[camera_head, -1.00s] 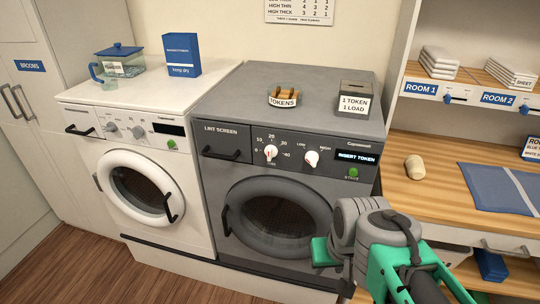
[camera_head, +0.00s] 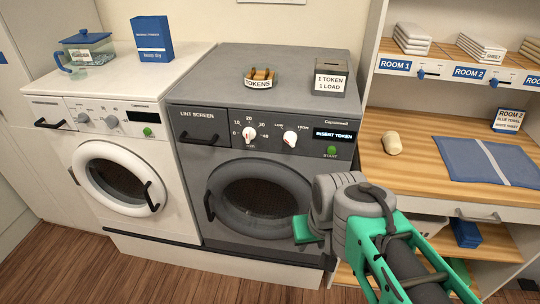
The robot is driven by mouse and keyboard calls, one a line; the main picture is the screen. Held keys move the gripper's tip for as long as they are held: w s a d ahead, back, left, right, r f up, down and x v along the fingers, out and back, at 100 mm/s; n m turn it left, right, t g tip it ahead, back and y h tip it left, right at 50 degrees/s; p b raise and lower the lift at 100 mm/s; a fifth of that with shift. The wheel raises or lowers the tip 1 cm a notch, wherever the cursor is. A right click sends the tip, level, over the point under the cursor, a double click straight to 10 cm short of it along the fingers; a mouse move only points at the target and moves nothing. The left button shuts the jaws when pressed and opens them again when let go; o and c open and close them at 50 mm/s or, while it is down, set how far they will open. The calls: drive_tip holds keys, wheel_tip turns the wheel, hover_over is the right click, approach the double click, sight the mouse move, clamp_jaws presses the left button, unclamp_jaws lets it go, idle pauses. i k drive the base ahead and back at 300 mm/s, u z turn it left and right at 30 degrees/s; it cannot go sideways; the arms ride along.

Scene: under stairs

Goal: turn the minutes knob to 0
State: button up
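The minutes knob (camera_head: 248,133) is the left of two white knobs on the grey dryer's front panel. It has a red mark, and numbers up to 40 run around it. Its exact setting is too small to read surely. The other white knob (camera_head: 290,138), with a low-to-high scale, sits to its right. My gripper (camera_head: 304,230) is in front of the dryer's lower right, below and apart from the knobs. One green fingertip shows. My grey wrist hides the rest, so I cannot tell its opening.
The grey dryer (camera_head: 200,92) shows "INSERT TOKEN" on its display (camera_head: 332,134). A token dish (camera_head: 260,79) and a token box (camera_head: 331,80) stand on top. A white washer (camera_head: 110,92) is left. A wooden counter (camera_head: 385,172) is right. Space before the knobs is clear.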

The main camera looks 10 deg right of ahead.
sight(249, 133)
drive_tip(key=u, duration=0.8)
drive_tip(key=k, duration=1.05)
drive_tip(key=u, duration=0.8)
drive_tip(key=i, duration=1.1)
drive_tip(key=u, duration=0.05)
